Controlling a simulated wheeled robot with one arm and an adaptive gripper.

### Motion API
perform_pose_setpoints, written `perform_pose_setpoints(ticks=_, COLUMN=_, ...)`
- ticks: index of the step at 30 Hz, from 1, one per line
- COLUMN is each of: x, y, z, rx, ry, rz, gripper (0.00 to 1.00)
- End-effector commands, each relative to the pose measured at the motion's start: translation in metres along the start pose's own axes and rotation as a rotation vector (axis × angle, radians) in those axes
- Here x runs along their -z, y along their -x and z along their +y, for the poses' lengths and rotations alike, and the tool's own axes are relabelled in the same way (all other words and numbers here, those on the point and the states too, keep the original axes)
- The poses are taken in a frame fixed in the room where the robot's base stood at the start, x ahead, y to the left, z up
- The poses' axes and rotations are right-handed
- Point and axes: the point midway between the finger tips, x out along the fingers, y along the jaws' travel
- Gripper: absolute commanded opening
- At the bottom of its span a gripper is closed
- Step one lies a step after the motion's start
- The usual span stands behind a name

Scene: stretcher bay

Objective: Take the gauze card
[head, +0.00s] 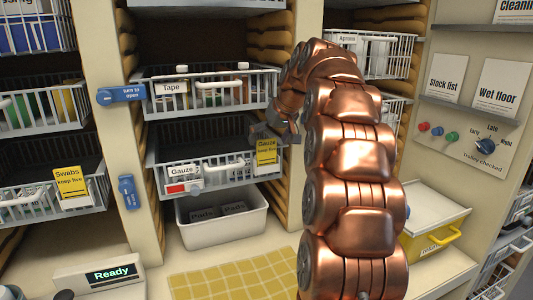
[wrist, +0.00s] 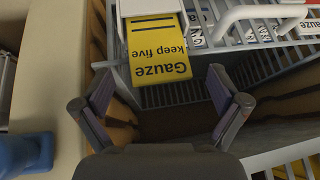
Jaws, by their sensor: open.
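The yellow gauze card (head: 266,152), printed "Gauze keep five", hangs at the front right of the white wire gauze basket (head: 222,172). In the wrist view the gauze card (wrist: 158,58) appears upside down, hanging from a white holder (wrist: 150,7) on the basket's edge. My gripper (wrist: 160,100) is open and empty. In the wrist view its two fingers point towards the card, with the card's printed edge just beyond the fingertips. In the head view my gripper (head: 278,132) is beside the card, partly hidden by my copper arm.
A tape basket (head: 212,92) sits above and a white bin of pads (head: 222,228) below. A yellow swabs card (head: 71,186) hangs on the left basket. Blue turn latches (head: 122,95) are on the uprights. White gauze packs (wrist: 255,22) lie inside the basket.

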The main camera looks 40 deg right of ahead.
Motion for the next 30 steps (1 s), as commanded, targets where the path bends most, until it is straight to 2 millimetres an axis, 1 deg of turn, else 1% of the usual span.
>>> perform_pose_setpoints(ticks=4, x=0.0000, y=-0.0053, z=0.0002, rx=0.000, ry=-0.001, rz=0.001, gripper=0.97)
perform_pose_setpoints(ticks=9, x=-0.0001, y=-0.0058, z=0.0002, rx=0.000, ry=0.000, rz=0.001, gripper=0.97)
perform_pose_setpoints(ticks=11, x=-0.0001, y=-0.0058, z=0.0001, rx=0.000, ry=0.000, rz=0.001, gripper=0.92)
perform_pose_setpoints(ticks=25, x=-0.0004, y=-0.0060, z=0.0000, rx=0.000, ry=0.000, rz=0.000, gripper=0.43)
perform_pose_setpoints(ticks=30, x=-0.0004, y=-0.0061, z=0.0000, rx=0.000, ry=0.000, rz=-0.001, gripper=0.43)
